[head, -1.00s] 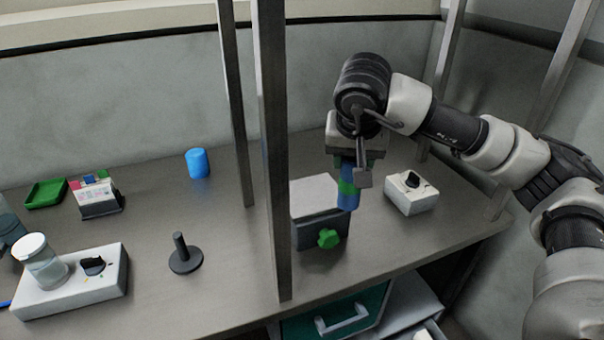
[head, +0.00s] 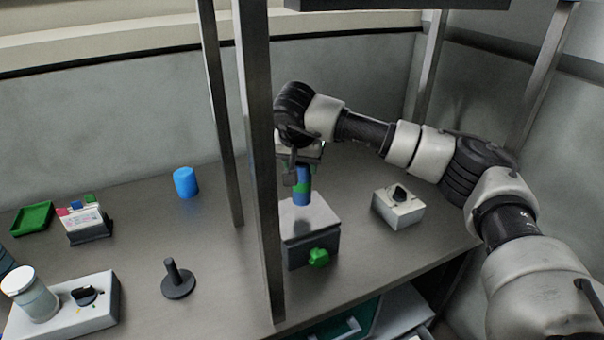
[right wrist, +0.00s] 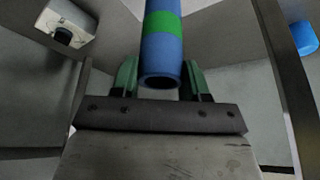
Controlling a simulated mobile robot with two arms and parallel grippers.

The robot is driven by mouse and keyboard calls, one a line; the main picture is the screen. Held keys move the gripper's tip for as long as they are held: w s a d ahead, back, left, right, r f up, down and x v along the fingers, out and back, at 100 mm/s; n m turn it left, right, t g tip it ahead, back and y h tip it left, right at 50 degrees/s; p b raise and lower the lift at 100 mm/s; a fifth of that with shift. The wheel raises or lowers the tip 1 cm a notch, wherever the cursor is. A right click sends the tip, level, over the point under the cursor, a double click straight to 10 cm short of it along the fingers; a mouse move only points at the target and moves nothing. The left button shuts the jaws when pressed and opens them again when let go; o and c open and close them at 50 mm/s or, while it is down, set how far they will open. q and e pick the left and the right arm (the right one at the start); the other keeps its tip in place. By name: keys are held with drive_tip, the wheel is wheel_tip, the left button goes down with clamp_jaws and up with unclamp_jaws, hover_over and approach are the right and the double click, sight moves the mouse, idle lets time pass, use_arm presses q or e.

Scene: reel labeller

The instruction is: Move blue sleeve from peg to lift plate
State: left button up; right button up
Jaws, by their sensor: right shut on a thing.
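The blue sleeve (head: 303,187) has a green band and is held upright in my right gripper (head: 302,165). In the right wrist view the sleeve (right wrist: 161,50) sits between the green fingers of the gripper (right wrist: 160,82), with its open end showing. In the head view its lower end is at the top of the lift plate (head: 306,217), a grey square plate on a dark box with a green knob (head: 318,257). I cannot tell whether it touches the plate. The dark peg (head: 173,272) on a round base stands bare at the left. My left gripper is not in view.
A metal post (head: 258,170) stands just left of the lift. A white box with a black dial (head: 398,207) is to the right. A blue cylinder (head: 185,182), a green tray (head: 32,218), a card holder (head: 88,226) and a white unit with a jar (head: 80,310) are left.

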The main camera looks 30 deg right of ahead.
wheel_tip(320, 180, down, 4)
drive_tip(key=shift+r+p, duration=0.1)
drive_tip(key=shift+p, duration=0.35)
drive_tip(key=o, duration=1)
drive_tip(key=b+v, duration=0.1)
drive_tip(key=v, duration=1.1)
drive_tip(key=shift+b, duration=0.4)
